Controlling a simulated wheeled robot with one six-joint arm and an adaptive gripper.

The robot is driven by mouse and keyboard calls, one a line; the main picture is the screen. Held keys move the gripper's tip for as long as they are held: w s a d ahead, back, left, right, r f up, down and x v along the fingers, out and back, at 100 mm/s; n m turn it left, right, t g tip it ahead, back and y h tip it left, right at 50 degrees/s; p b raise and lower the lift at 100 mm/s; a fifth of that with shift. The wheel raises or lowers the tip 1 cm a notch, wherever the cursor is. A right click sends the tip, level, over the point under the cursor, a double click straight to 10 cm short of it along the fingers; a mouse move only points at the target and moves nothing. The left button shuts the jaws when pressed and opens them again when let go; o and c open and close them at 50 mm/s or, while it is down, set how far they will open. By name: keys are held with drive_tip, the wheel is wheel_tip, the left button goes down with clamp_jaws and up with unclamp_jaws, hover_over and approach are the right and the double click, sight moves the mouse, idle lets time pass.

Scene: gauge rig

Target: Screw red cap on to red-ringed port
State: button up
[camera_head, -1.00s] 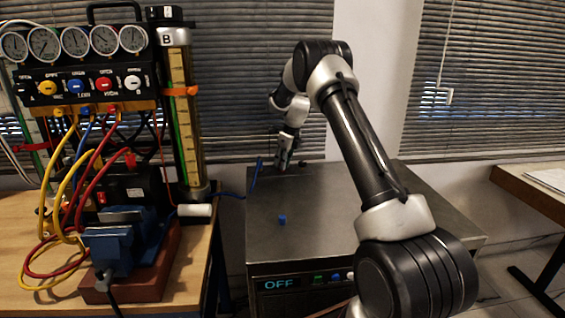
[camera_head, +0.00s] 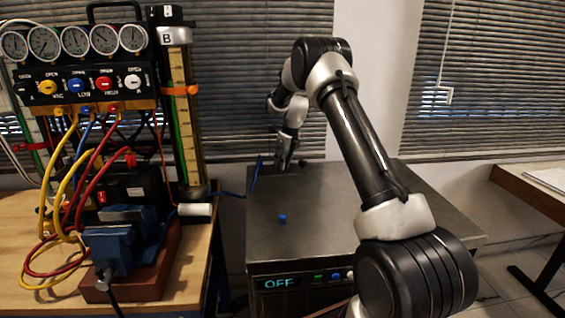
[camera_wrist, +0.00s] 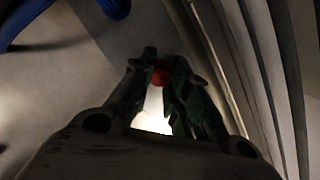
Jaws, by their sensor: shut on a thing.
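My gripper (camera_head: 284,163) is at the far edge of the metal cabinet top, pointing down. In the wrist view my gripper (camera_wrist: 160,80) has its two dark fingers close around a small round red cap (camera_wrist: 161,77), held near the fingertips. The red cap cannot be made out in the head view. No red-ringed port can be made out in either view; the area under the fingers is small, dark and partly hidden by my gripper.
A blue cap (camera_head: 282,218) stands on the cabinet top (camera_head: 330,220). A blue hose (camera_head: 254,178) rises left of my gripper, and a blue hose also shows in the wrist view (camera_wrist: 25,20). Gauges, hoses and a blue vise (camera_head: 115,245) stand on the left bench. The cabinet's middle is mostly clear.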

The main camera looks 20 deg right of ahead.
drive_tip(key=m+h, duration=0.1)
drive_tip(key=m, duration=0.2)
drive_tip(key=shift+m+t, duration=0.3)
drive_tip(key=shift+m, duration=0.1)
drive_tip(key=o, duration=0.5)
drive_tip(key=shift+d, duration=0.1)
drive_tip(key=shift+o, duration=0.2)
